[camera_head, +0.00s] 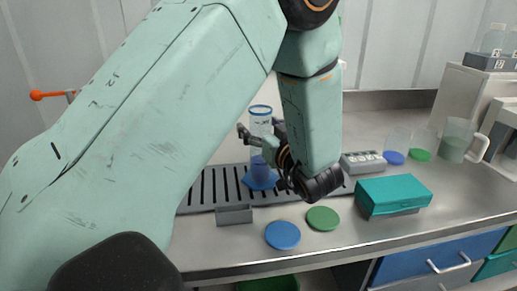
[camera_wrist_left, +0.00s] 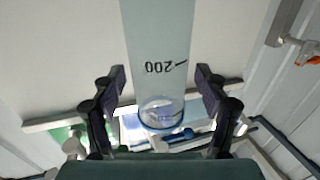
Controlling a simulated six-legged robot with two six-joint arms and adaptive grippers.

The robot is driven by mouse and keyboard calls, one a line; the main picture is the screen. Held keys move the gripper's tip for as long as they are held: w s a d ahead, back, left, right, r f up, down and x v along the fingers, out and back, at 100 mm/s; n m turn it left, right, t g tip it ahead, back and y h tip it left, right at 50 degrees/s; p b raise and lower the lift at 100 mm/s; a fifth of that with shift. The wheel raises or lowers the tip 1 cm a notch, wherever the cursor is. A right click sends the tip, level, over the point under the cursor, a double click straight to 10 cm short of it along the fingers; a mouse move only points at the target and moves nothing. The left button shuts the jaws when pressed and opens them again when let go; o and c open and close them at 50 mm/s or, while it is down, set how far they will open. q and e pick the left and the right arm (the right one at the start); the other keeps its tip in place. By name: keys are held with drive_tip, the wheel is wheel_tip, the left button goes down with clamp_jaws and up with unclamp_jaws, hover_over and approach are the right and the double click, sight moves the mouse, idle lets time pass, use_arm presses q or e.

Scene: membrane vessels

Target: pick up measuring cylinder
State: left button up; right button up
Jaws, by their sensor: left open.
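The measuring cylinder (camera_head: 261,112) is a clear upright tube with a blue rim and a blue foot, standing on the slotted grey rack on the bench. My left gripper (camera_head: 262,133) is at its upper part, coming in from the right side. In the left wrist view, the cylinder (camera_wrist_left: 158,50) with its upside-down "200" mark stands between the two dark fingers of the gripper (camera_wrist_left: 160,90). The fingers are open, with a visible gap on each side. My left arm hides part of the bench around it. My right gripper is not in view.
A blue disc (camera_head: 283,235) and a green disc (camera_head: 323,218) lie at the bench front. A teal box (camera_head: 394,194) stands to the right. Clear vessels, including a jug (camera_head: 457,140), stand at the back right. A grey block (camera_head: 234,215) sits before the rack (camera_head: 202,190).

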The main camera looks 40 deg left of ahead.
use_arm(q)
drive_tip(key=shift+w+a, duration=0.1)
drive_tip(key=shift+a, duration=0.05)
drive_tip(key=shift+c, duration=0.3)
drive_tip(key=c, duration=0.4)
clamp_jaws()
